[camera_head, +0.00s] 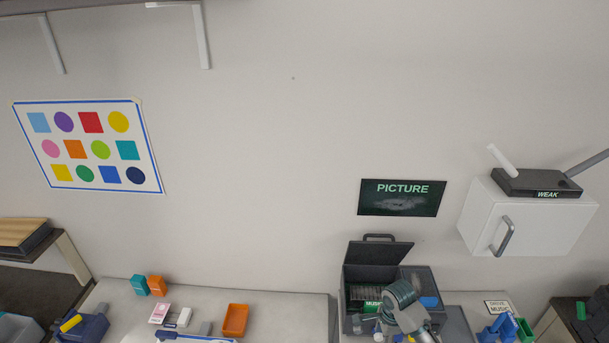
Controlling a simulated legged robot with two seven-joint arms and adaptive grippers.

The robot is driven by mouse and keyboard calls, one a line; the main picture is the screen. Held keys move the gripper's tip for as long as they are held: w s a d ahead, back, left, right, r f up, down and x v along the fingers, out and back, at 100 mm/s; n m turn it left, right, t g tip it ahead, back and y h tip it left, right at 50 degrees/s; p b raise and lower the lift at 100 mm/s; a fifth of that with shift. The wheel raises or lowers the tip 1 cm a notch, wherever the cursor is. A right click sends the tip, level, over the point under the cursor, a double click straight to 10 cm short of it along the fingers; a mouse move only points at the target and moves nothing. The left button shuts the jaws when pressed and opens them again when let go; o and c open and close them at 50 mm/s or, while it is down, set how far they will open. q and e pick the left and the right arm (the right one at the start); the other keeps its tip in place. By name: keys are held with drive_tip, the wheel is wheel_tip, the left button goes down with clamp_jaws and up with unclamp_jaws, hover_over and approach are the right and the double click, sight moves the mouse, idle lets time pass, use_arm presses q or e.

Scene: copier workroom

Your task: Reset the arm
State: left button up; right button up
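No gripper shows in the head view. My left arm is out of the picture. A grey-green jointed piece with a round end rises from the bottom edge, in front of the open dark case (378,252). It may be a link of my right arm, but I cannot be sure. No fingers show on it, and it hides part of the case.
An orange tray (235,320), a teal box (140,286) and an orange box (157,285) sit on the left counter. A blue holder (92,328) is at far left. A white cabinet (530,222) hangs on the right wall, with a black device (537,182) on top.

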drive_tip(key=s+a+f+n+t+y, duration=0.1)
drive_tip(key=s+a+f+n, duration=0.5)
drive_tip(key=s+f+n, duration=0.55)
drive_tip(key=s+d+r+n+t, duration=0.15)
drive_tip(key=s+n, duration=0.25)
drive_tip(key=s, duration=0.4)
drive_tip(key=s+d+r+n+t, duration=0.1)
drive_tip(key=s+d+n, duration=0.15)
drive_tip(key=s, duration=0.55)
wheel_tip(320, 180, down, 30)
drive_tip(key=s+n+g+h+b, duration=0.1)
drive_tip(key=s+g+b, duration=0.1)
drive_tip(key=b, duration=0.3)
use_arm(q)
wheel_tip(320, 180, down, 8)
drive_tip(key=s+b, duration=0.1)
drive_tip(key=b, duration=0.2)
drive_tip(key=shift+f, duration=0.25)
use_arm(e)
drive_tip(key=s+d+f, duration=0.3)
drive_tip(key=s+f, duration=1.4)
drive_tip(key=f, duration=0.3)
drive_tip(key=shift+s+f+g, duration=0.25)
drive_tip(key=shift+s+g, duration=0.05)
drive_tip(key=shift+g, duration=0.15)
